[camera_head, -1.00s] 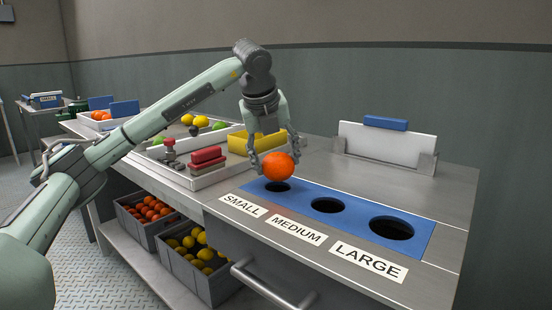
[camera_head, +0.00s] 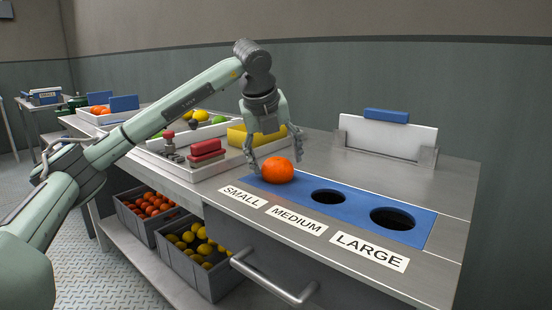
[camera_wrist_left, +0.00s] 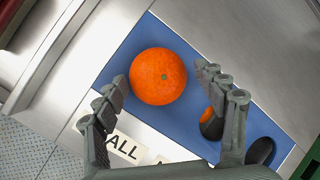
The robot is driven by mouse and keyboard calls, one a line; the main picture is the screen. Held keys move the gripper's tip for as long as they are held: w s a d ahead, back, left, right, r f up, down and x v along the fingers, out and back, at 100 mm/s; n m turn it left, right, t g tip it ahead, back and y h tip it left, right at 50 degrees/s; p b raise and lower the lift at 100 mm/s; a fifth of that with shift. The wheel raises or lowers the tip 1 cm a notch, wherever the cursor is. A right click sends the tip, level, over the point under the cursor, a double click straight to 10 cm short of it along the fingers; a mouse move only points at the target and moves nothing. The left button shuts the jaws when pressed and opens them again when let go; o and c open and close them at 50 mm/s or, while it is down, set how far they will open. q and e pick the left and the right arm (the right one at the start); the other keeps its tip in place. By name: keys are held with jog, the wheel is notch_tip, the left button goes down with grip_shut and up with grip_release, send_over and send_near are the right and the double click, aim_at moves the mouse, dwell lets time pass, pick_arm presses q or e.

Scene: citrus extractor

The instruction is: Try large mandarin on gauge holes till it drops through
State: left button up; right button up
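The large orange mandarin (camera_head: 277,170) sits on the blue gauge plate (camera_head: 358,201) over the SMALL hole, which it covers. It also shows whole in the left wrist view (camera_wrist_left: 158,76). The MEDIUM hole (camera_head: 328,196) and LARGE hole (camera_head: 393,218) are uncovered and dark in the head view. My left gripper (camera_head: 276,155) is open just above the mandarin, its fingers spread to either side and apart from it. In the left wrist view something orange shows at the MEDIUM hole, partly behind a finger. My right gripper is not in view.
Printed labels SMALL (camera_head: 242,196), MEDIUM (camera_head: 296,220) and LARGE (camera_head: 368,251) lie in front of the plate. A white tray with red blocks (camera_head: 206,151) and a yellow box (camera_head: 241,136) stands left. A white board with a blue top (camera_head: 387,140) stands behind.

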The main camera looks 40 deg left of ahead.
pick_arm(q)
jog(key=shift+o, duration=0.8)
jog(key=v, duration=1.2)
